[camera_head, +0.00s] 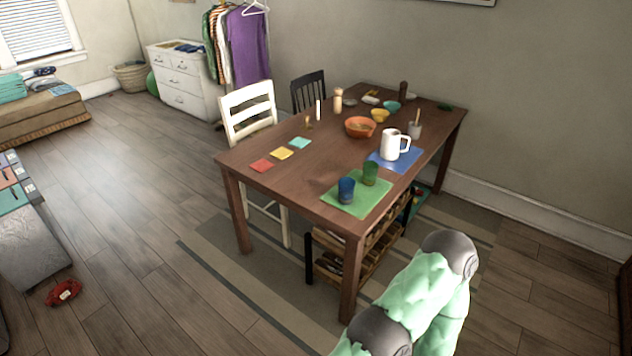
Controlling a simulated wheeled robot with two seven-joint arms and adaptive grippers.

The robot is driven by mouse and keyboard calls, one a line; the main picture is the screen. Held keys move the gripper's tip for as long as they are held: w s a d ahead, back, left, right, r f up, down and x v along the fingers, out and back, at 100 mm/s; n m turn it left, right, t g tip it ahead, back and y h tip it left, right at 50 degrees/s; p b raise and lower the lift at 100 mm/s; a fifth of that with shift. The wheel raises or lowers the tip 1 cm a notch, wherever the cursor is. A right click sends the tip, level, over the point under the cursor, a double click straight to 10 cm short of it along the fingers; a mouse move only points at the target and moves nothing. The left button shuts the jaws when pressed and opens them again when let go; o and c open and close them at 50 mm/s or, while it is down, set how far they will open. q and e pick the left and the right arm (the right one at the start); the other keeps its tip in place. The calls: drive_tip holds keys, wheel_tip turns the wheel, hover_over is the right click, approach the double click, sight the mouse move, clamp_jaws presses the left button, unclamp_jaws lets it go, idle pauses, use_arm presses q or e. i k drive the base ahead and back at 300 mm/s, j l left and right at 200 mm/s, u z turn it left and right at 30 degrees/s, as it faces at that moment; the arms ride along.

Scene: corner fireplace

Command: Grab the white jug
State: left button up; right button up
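The white jug (391,144) stands upright on a blue placemat (409,159) near the right side of the wooden dining table. Its handle points to the right. Nothing covers it from this view. One of my arms, mint green with grey joints, shows at the bottom right, in front of and well below the table edge. It is apart from the jug. Neither gripper can be seen, so nothing tells whether they are open or shut.
The table (323,157) also bears a green placemat (337,204) with a blue cup (346,190) and a green cup (370,173), an orange bowl (359,131) and coloured squares. A white chair (249,108) stands at its left. Floor at left is mostly clear; a red object (63,292) lies there.

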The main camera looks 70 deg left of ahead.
sight(390, 141)
drive_tip(key=u, duration=2)
